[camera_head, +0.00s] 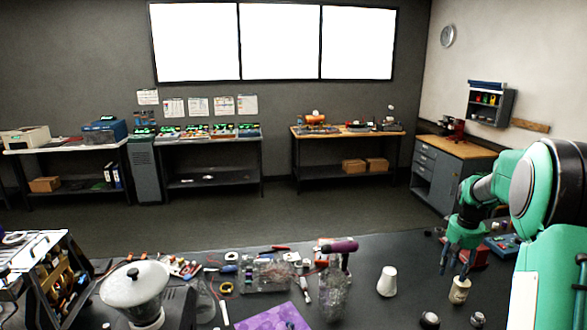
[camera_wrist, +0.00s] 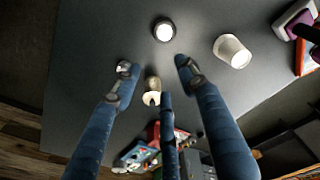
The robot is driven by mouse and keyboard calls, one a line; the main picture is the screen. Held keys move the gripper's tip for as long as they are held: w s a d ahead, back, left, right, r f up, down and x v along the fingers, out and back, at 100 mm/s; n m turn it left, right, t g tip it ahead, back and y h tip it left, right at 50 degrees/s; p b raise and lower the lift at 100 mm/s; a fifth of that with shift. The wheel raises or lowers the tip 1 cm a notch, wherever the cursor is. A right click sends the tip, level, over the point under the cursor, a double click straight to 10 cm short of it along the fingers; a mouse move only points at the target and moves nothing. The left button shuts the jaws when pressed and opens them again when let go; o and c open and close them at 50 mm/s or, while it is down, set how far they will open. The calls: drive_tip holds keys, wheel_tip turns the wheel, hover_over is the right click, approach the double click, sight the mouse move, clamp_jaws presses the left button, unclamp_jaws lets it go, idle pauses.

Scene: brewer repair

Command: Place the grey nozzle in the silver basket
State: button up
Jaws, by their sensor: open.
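A small round metallic piece (camera_head: 477,319), which looks like the grey nozzle, lies near the front edge of the dark table in the head view. It also shows by the left fingertip in the wrist view (camera_wrist: 122,68). A larger round silver piece with a pale top (camera_head: 430,320), which looks like the silver basket, sits to its left; the wrist view shows it at the top (camera_wrist: 164,31). My gripper (camera_head: 454,266) is open and empty, fingers pointing down above the table, behind both pieces in the head view. Its fingers spread widely in the wrist view (camera_wrist: 156,70).
A cream container (camera_head: 460,290) stands close to my fingers, and a white cup (camera_head: 387,281) stands left of it. A red object (camera_head: 478,254) lies behind my gripper. Tools and a clear vessel (camera_head: 334,293) crowd the left.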

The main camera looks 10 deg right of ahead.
drive_tip(key=s+a+r+t+b, duration=0.1)
drive_tip(key=s+a+r, duration=0.35)
drive_tip(key=a, duration=0.45)
drive_tip(key=s+a+r+n, duration=0.1)
drive_tip(key=s+a+r, duration=0.2)
drive_tip(key=a+r, duration=0.35)
drive_tip(key=s+a+r+t+b, duration=0.1)
drive_tip(key=s+a+r, duration=0.2)
drive_tip(key=a, duration=0.7)
drive_tip(key=s+a+f+t+b, duration=0.1)
drive_tip(key=s+a, duration=0.8)
drive_tip(key=s, duration=0.2)
drive_tip(key=s+a+f+n+t+b, duration=0.1)
drive_tip(key=s+a+f, duration=0.1)
drive_tip(key=s+a, duration=0.7)
drive_tip(key=s, duration=0.3)
drive_tip(key=shift+f+t+y, duration=0.25)
drive_tip(key=shift+t+y, duration=0.05)
drive_tip(key=shift+a, duration=0.1)
